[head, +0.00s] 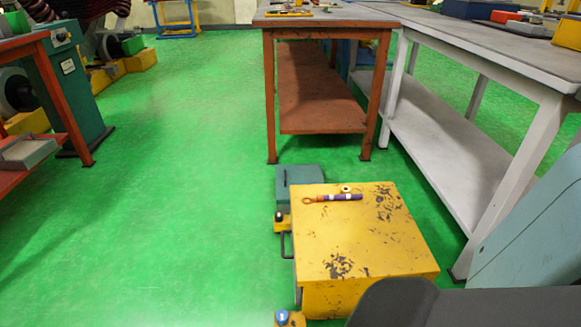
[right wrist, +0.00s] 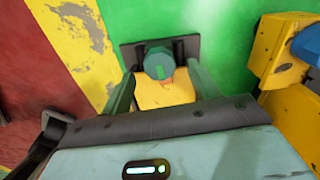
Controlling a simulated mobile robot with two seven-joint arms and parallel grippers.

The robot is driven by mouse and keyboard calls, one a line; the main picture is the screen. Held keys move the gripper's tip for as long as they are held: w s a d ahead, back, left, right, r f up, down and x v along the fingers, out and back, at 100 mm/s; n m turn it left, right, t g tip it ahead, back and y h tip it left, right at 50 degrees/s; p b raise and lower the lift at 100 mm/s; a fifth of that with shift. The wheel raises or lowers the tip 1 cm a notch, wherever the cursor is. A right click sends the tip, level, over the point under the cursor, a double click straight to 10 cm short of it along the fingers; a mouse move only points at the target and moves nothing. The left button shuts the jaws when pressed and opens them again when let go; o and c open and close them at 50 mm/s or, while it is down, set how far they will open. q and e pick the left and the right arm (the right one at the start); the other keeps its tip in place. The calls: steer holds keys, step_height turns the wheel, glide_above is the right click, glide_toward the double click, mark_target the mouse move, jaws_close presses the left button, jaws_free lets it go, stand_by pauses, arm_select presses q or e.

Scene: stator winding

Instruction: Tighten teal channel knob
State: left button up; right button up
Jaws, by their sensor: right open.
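My right gripper (right wrist: 161,76) is open, with one teal finger to the left of the knob and one to the right. The fingertips look near the knob's sides, but I cannot tell whether they touch it. I cannot pick out the knob in the head view. My left gripper is not in view.
In the right wrist view, a yellow fixture with a blue knob (right wrist: 308,45) stands at the right. In the head view, a worn yellow box (head: 375,235) with a purple-handled tool (head: 335,198) on top stands near workbenches (head: 320,95). Green floor is open at left.

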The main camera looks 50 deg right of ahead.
step_height(320, 180, up, 6)
steer(key=p, duration=0.3)
stand_by(0.5)
